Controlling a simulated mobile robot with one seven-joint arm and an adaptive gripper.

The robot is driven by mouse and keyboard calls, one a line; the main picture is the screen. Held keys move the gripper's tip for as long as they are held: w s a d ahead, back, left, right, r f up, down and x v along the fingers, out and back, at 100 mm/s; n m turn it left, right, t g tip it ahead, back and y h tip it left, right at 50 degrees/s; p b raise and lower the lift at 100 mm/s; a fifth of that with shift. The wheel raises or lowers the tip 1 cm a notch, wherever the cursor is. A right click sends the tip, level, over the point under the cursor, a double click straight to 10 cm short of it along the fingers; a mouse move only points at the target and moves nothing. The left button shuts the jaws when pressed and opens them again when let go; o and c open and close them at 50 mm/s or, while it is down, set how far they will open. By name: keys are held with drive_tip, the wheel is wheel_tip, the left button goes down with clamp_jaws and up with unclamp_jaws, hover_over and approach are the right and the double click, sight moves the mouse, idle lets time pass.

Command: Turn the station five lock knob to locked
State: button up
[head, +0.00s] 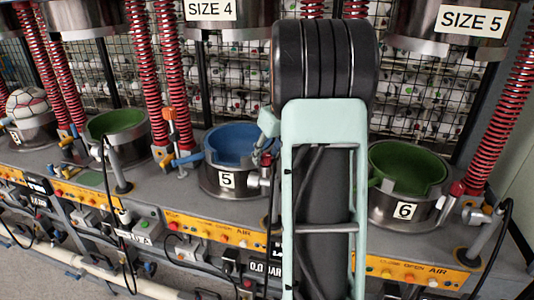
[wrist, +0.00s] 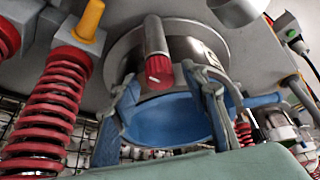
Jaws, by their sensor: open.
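Station five shows in the head view as a metal cup with a blue bowl (head: 232,146) and a "5" label. A red knob (wrist: 159,73) with a small white mark sits on the end of a metal stem in the wrist view, in front of the metal cup and blue bowl (wrist: 170,122). My gripper (wrist: 161,80) is open, with one finger on each side of the knob. I cannot tell whether either finger touches it.
Station 6, with a green bowl (head: 410,168), stands right of my arm. Another green bowl (head: 115,122) is to the left. Red springs (head: 180,80) rise between stations. A yellow-tipped post (wrist: 90,20) and a red spring (wrist: 48,112) are close left in the wrist view.

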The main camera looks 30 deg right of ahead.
drive_tip(key=shift+c, duration=0.2)
clamp_jaws()
drive_tip(key=shift+a, duration=0.1)
drive_tip(key=m+h, duration=0.1)
drive_tip(key=m, duration=0.2)
drive_tip(key=shift+a, duration=0.1)
drive_tip(key=shift+m+h, duration=0.6)
drive_tip(key=shift+m, duration=0.8)
drive_tip(key=shift+g, duration=0.3)
drive_tip(key=shift+o, duration=0.2)
unclamp_jaws()
